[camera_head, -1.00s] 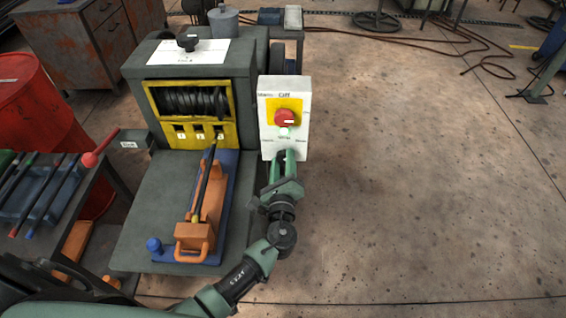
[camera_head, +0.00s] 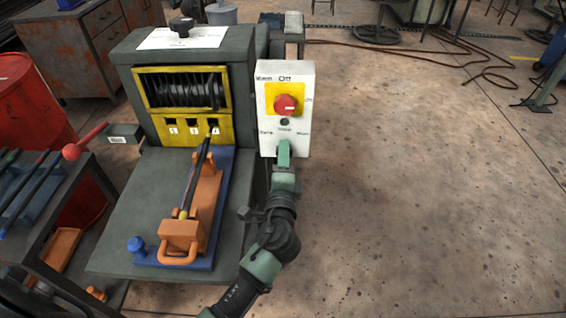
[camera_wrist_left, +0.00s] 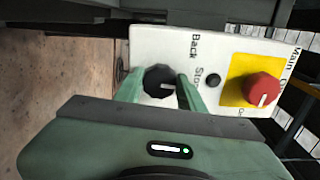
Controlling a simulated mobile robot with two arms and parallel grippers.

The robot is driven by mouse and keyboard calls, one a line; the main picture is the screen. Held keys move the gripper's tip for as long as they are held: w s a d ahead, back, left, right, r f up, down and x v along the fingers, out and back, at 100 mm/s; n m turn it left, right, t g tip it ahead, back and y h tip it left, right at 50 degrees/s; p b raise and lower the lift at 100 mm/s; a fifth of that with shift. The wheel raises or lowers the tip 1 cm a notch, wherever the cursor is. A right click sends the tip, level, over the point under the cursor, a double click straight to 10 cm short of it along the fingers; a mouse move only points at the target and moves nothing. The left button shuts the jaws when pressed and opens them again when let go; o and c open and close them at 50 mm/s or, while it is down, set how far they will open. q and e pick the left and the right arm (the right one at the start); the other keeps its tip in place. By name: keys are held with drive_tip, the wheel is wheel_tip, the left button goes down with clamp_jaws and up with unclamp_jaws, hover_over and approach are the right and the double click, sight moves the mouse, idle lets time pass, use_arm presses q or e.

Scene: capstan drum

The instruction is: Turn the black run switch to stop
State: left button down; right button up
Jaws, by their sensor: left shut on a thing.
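The black run switch (camera_wrist_left: 159,81) is a round knob on a white control panel (camera_wrist_left: 150,45) in the left wrist view. A short white mark on its face points towards the word Stop. My left gripper (camera_wrist_left: 158,92) has one finger on each side of the knob and is shut on it. In the head view the left gripper (camera_head: 284,152) is at the lower part of the panel (camera_head: 264,90) and hides the knob. My right gripper is in neither view.
Above the switch on the panel are a small dark round button (camera_head: 285,122) and a red main switch (camera_head: 286,104) on yellow. Left of the panel stands the grey machine (camera_head: 125,190) with a dark drum (camera_head: 185,90).

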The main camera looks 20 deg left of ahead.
use_arm(q)
drive_tip(key=shift+n+b, duration=0.3)
drive_tip(key=shift+n, duration=0.1)
drive_tip(key=c, duration=0.9)
unclamp_jaws()
drive_tip(key=shift+o, duration=0.2)
drive_tip(key=shift+s, duration=0.15)
drive_tip(key=b+v, duration=0.1)
drive_tip(key=v, duration=0.6)
drive_tip(key=shift+s+b, duration=0.3)
drive_tip(key=shift+d, duration=0.15)
